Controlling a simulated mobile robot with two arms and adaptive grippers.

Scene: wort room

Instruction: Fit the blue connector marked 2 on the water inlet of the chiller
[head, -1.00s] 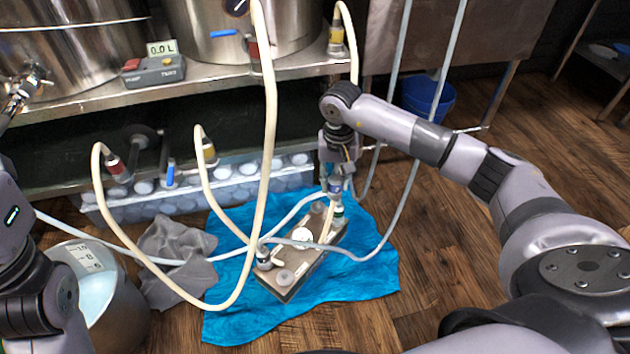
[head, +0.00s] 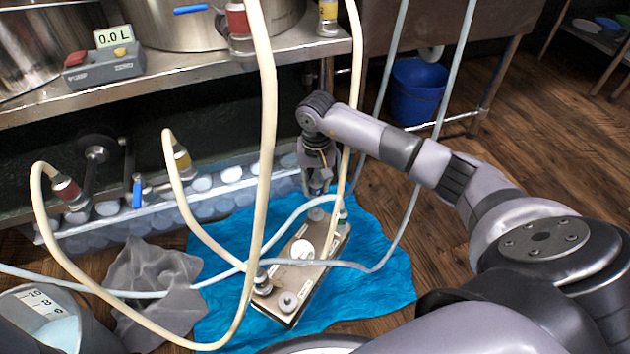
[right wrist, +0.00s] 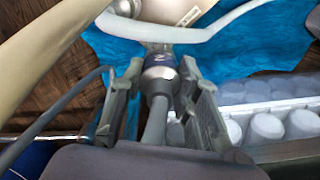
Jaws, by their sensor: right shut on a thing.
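The chiller (head: 322,268) is a flat metal plate unit with a white round label, lying on a blue towel. It has stub ports on top; a bare one (head: 317,214) is at its far end and another bare one (head: 289,302) at its near end. My right gripper (head: 319,188) is just above the far bare port. It is shut on the blue connector marked 2 (right wrist: 160,68), whose blue band and number show in the right wrist view between the fingers (right wrist: 160,90). I cannot tell whether the connector touches the port. My left gripper is out of view.
Cream hoses (head: 264,150) and pale hoses loop over the chiller. A crate of white-capped bottles (head: 100,230) stands behind; a bucket (head: 30,305) is at lower left.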

